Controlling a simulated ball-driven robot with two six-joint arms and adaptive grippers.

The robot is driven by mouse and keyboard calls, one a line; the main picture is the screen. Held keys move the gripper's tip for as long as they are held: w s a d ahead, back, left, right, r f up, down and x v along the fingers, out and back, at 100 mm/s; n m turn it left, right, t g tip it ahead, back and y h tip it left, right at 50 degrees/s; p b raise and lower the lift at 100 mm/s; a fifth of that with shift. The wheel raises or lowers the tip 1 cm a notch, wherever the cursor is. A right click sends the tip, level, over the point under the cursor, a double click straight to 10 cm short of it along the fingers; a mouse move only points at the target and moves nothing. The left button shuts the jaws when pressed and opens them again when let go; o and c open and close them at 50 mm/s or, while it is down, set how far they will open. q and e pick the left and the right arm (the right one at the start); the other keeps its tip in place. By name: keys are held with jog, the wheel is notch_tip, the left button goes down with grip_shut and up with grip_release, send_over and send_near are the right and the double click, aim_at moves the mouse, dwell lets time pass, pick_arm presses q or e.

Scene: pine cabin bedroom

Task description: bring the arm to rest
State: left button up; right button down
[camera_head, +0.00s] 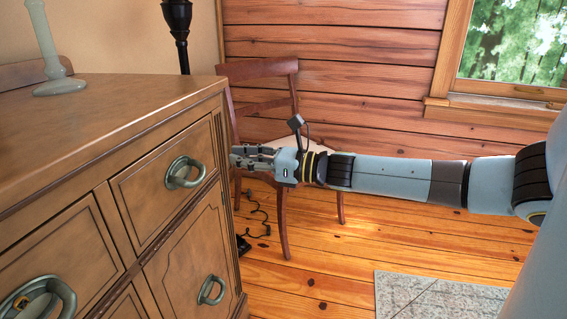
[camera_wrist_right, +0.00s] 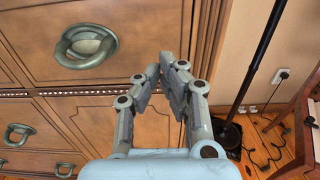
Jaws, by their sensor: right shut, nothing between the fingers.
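My right arm (camera_head: 400,178) reaches in from the right edge of the head view, nearly level. My right gripper (camera_head: 238,156) is at its end, just right of the dresser's front corner and in front of the chair. In the right wrist view the gripper (camera_wrist_right: 166,66) is shut and empty, its fingertips together in front of the dresser face. A ring handle (camera_wrist_right: 86,46) shows to the left of the fingers, apart from them. My left gripper is not in view.
A wooden dresser (camera_head: 110,97) with ring handles fills the left, a pale candlestick (camera_head: 59,75) on top. A chair (camera_head: 284,215) stands behind my gripper. A dark lamp pole (camera_wrist_right: 250,75) and cables are close right of the dresser. A grey rug (camera_head: 430,297) lies on open floor.

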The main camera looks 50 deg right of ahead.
jog(key=p+v, duration=0.3)
jog(key=v, duration=0.4)
jog(key=s+a+f+m+g+h, duration=0.1)
jog(key=s+f+m+g+h, duration=0.15)
jog(key=s+f+m, duration=0.55)
jog(key=s+a+f+m+g+h, duration=0.1)
jog(key=s+f+m+h, duration=0.25)
jog(key=f, duration=0.85)
jog(key=s+a+f+m+g+h, duration=0.1)
jog(key=s+f+m+g+h, duration=0.1)
jog(key=s+f+m, duration=0.6)
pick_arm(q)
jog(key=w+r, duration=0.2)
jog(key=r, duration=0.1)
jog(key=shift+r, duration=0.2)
pick_arm(e)
jog(key=s+a+f+m+g, duration=0.3)
jog(key=s+f+m, duration=0.2)
jog(key=s+m, duration=0.2)
jog(key=s+a+f+m+g, duration=0.4)
jog(key=s+f+m, duration=0.2)
jog(key=s, duration=0.4)
jog(key=s+a+f+m+g, duration=0.3)
jog(key=s+f+m+g, duration=0.1)
jog(key=s+f+m, duration=0.2)
jog(key=s+m, duration=0.1)
jog(key=s, duration=0.1)
jog(key=shift+s+a+m, duration=0.3)
jog(key=shift+s+m, duration=0.05)
jog(key=shift+f, duration=0.1)
